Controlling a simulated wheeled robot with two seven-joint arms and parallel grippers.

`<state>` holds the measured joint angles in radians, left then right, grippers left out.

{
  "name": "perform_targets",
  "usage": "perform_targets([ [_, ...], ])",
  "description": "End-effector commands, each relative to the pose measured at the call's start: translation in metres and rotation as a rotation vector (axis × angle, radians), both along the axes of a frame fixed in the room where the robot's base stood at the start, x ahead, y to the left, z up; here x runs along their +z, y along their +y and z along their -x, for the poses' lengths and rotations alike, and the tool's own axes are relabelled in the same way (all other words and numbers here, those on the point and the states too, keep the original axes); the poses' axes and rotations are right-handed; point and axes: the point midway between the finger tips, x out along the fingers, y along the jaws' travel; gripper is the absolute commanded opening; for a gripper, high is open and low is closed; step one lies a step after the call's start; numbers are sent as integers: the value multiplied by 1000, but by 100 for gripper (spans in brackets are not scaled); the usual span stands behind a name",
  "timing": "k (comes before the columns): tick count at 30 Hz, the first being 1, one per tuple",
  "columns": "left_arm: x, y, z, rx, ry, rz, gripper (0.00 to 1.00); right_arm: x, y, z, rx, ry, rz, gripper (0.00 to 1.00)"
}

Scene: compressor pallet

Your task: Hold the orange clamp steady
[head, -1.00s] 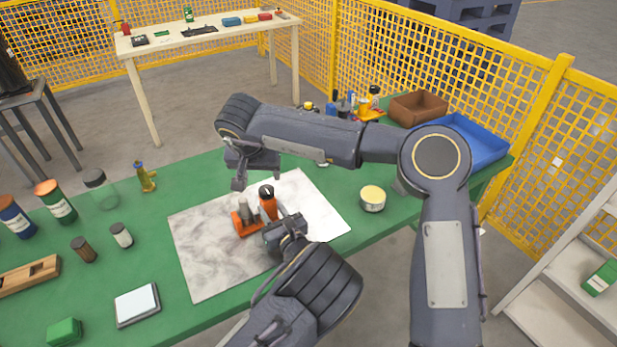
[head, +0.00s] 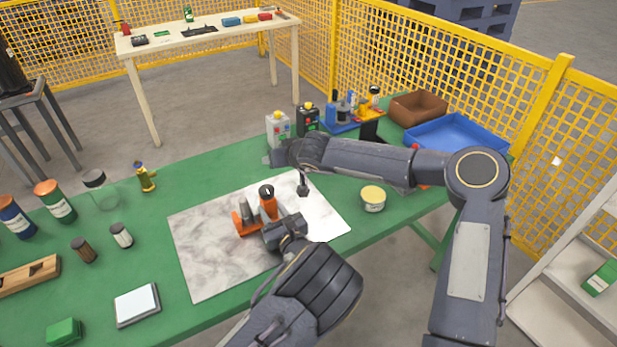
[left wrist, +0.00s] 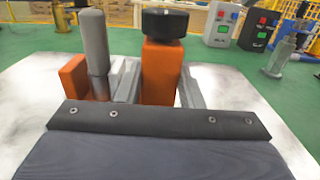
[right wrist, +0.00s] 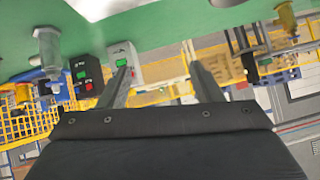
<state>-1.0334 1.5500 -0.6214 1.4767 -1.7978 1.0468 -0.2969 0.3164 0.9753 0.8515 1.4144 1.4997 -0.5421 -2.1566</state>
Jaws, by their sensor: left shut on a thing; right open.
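The orange clamp (head: 243,225) stands on the marble-patterned board. It has an orange upright with a black round top (left wrist: 164,22), a grey cylinder (left wrist: 95,42) and a lower orange block (left wrist: 70,78). My left gripper (head: 284,233) is shut on the clamp from the near side. In the left wrist view its fingers lie on either side of the orange upright (left wrist: 162,72). My right gripper (right wrist: 156,58) is open and empty, its fingers apart. In the head view its arm reaches over the far side of the board, and the fingertips are hard to make out.
The board (head: 205,260) lies on the green table (head: 175,178). A grey button box (head: 278,127) and a black button box (head: 308,117) stand beyond my right arm. A yellow-lidded tub (head: 373,198) stands right of the board. Jars and a white-topped scale (head: 137,304) are on the left.

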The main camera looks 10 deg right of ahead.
Motion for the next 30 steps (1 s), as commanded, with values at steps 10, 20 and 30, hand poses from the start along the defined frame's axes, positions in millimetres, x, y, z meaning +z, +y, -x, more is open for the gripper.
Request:
perform_targets([
  [10, 0, 0, 0, 0, 0, 0, 0, -29, -27, 12, 288, -248, -78, 59],
  [20, 0, 0, 0, 0, 0, 0, 0, -42, -44, 66, 557, -479, -184, 59],
  [30, 0, 0, 0, 0, 0, 0, 0, -40, -50, 125, 748, -661, -296, 59],
])
